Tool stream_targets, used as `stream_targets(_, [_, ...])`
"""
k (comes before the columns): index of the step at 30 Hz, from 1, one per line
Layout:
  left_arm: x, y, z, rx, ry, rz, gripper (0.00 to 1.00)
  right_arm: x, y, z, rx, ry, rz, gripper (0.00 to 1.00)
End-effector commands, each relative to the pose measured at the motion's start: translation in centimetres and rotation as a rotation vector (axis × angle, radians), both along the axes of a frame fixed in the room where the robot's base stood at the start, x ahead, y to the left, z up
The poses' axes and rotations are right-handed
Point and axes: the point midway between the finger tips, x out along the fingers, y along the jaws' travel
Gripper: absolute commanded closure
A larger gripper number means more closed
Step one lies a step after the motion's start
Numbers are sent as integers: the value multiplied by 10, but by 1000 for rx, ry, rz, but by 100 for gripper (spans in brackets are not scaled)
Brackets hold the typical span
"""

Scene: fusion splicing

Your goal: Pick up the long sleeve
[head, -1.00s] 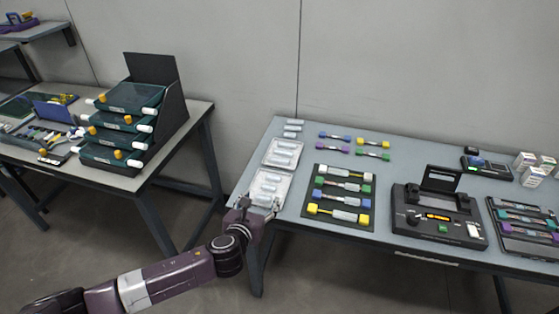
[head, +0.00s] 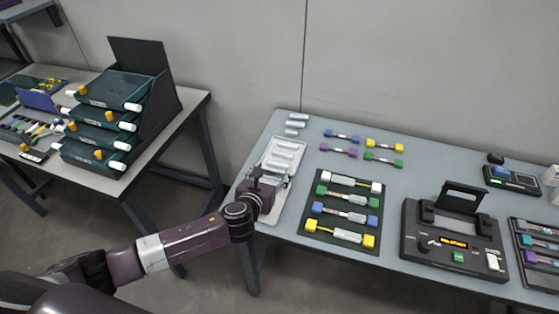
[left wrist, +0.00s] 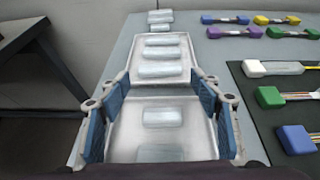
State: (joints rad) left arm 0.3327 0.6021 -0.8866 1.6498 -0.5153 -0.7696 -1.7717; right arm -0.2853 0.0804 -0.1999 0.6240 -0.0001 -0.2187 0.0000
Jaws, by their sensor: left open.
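Clear, pale sleeves lie in two white trays at the table's left end. The far tray (left wrist: 184,42) holds several sleeves, one of them a long sleeve (left wrist: 163,70) lying crosswise near its front. The near tray (left wrist: 140,100) holds shorter-looking sleeves (left wrist: 162,117), partly hidden at the bottom of the wrist view. The far tray's sleeves (head: 284,154) also show in the head view. My left gripper (left wrist: 164,92) is open and empty, its blue-padded fingers on either side above the near tray. In the head view my left gripper (head: 272,183) hides much of that tray. My right gripper is not in view.
Loose sleeves (head: 296,124) lie behind the trays. A black mat (head: 318,233) with several colour-ended holders is close on the right, and a black splicer (head: 455,235) stands beyond it. A second table with stacked green drawers (head: 110,118) stands left across a floor gap.

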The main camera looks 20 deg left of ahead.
Motion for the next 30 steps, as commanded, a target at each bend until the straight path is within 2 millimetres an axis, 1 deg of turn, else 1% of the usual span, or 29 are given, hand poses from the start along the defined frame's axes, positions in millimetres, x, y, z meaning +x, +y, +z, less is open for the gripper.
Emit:
stream_targets(6, [14, 0, -4, -1, -1, 0, 41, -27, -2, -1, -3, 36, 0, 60])
stream_targets(8, [20, 1, -7, 0, 0, 2, 41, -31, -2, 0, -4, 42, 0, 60])
stream_targets(11, [33, 1, -11, 0, 0, 2, 41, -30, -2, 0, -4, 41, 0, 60])
stream_targets(16, [50, 1, -20, 0, 0, 1, 41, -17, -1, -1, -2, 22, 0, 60])
stream_targets(20, [55, 0, -22, 0, 1, 0, 41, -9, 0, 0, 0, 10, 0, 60])
stream_targets(27, [56, 1, -22, 0, 0, 0, 41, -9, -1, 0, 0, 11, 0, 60])
stream_targets(30, [55, 1, -22, 0, 1, 0, 52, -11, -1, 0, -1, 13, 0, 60])
